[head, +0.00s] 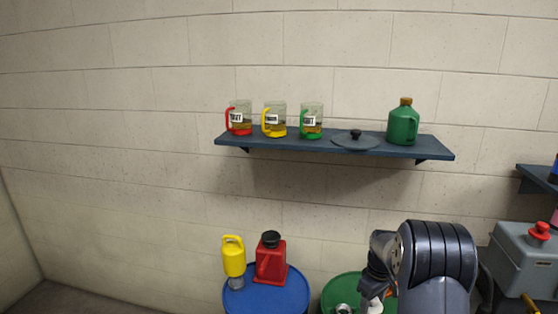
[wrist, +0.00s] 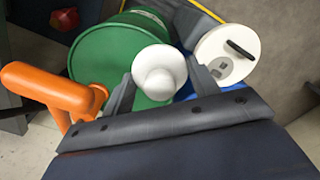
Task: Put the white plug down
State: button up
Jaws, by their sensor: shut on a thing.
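The white plug (wrist: 158,72) is a rounded knob on a wider disc. It sits between the fingers of my gripper (wrist: 160,84) in the wrist view, and the gripper is shut on it. The plug appears in front of a green drum (wrist: 98,62); I cannot tell the gap between them. In the head view the green drum's top (head: 345,285) shows at the bottom, partly hidden by my arm. A small white part (head: 375,305) shows by my gripper there, at the frame's lower edge.
A blue drum (head: 255,296) bears a yellow jug (head: 233,257) and a red can (head: 271,263). A wall shelf (head: 300,146) holds jugs and a lid. A grey box (head: 525,255) stands at right. An orange handle (wrist: 50,90) and a white round piece (wrist: 228,52) flank the plug.

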jog(key=s+a+f+m+b, duration=0.6)
jog(key=s+a+f+b, duration=0.3)
jog(key=a+f, duration=0.3)
jog(key=shift+s+f+m, duration=0.3)
jog(key=shift+s+f, duration=0.6)
jog(key=shift+f, duration=0.05)
